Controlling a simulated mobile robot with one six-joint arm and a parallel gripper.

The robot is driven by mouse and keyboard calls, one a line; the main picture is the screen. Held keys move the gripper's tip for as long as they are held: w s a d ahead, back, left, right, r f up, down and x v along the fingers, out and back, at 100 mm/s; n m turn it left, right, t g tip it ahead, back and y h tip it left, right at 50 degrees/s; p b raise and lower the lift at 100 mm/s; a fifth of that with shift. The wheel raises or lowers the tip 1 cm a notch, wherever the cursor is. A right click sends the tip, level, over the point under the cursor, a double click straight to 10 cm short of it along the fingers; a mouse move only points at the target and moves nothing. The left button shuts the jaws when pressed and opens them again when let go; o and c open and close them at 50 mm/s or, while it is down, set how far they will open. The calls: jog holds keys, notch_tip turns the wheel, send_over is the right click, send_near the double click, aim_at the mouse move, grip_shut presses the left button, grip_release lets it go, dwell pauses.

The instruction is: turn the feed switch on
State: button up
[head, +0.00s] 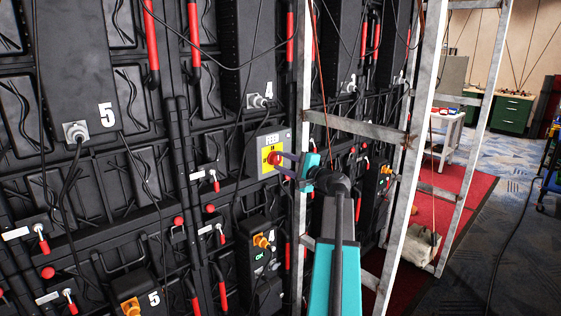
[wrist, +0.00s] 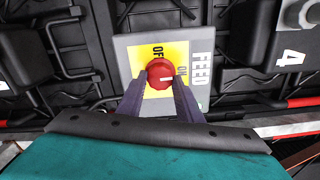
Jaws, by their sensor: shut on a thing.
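The feed switch is a red round knob (head: 274,158) on a yellow plate on a grey box (head: 273,139) labelled FEED, fixed to the video wall. In the wrist view the knob (wrist: 159,72) sits between the two purple-grey fingers of my gripper (wrist: 157,82), which are shut on it. A small white mark on the knob lies on its right side, towards the word ON; the word OFF is above the knob. In the head view my gripper (head: 284,160) reaches the knob from the right, and its fingers partly cover the plate.
Black wall panels carry red handles, hanging cables and boxes with orange knobs (head: 261,240). A metal frame post (head: 301,120) and a crossbar (head: 355,128) stand close to my arm. A white sack (head: 423,248) lies on red carpet at right. Open floor (head: 490,215) is beyond.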

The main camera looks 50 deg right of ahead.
jog(key=shift+r, duration=0.25)
jog(key=o, duration=1)
jog(key=shift+w+f, duration=0.1)
jog(key=shift+o, duration=0.2)
jog(key=shift+f, duration=0.1)
jog(key=s+a+b, duration=0.1)
jog(key=s+b, duration=0.1)
jog(key=s, duration=1.2)
jog(key=shift+w, duration=0.1)
